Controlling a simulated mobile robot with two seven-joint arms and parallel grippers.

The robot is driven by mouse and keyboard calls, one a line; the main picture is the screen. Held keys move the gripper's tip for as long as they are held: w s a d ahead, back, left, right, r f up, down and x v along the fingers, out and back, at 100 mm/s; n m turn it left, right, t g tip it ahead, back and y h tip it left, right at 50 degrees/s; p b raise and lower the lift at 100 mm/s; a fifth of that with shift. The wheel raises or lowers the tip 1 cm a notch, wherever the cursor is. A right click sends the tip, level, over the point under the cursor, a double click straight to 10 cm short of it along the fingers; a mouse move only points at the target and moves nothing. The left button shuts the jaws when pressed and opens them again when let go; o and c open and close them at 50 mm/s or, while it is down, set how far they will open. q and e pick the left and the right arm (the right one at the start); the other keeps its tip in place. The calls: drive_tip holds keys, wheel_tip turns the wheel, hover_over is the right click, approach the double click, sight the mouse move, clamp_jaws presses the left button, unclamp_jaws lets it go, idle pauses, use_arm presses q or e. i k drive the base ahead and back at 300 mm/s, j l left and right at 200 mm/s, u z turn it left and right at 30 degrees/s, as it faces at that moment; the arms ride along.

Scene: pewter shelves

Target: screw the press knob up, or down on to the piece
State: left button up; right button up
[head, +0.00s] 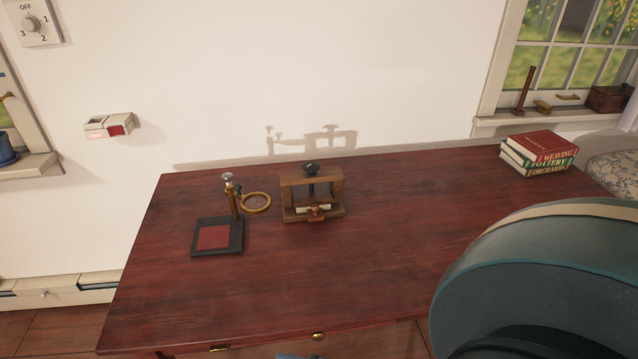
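A small wooden press (283,197) stands on the dark red table, near its back edge. Its black knob (312,168) sits on top of the crossbar, on a dark screw running down the middle of the frame. A pale piece and a reddish-brown block (316,213) show low at the front of the press. How closely the screw's lower end meets the piece is too small to tell. Neither of my grippers is in view.
Left of the press, a stand with a brass ring (256,203) rises from a black base (232,249). Books (540,148) lie at the table's (330,285) back right. A large teal rounded form (540,270) blocks the lower right. The table's front and middle are clear.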

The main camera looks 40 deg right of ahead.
sight(310, 167)
drive_tip(key=j+z, duration=0.15)
drive_tip(key=z, duration=0.3)
drive_tip(key=k+j+z, duration=0.1)
drive_tip(key=z, duration=0.35)
drive_tip(key=k+j+z, duration=0.1)
drive_tip(key=z, duration=0.35)
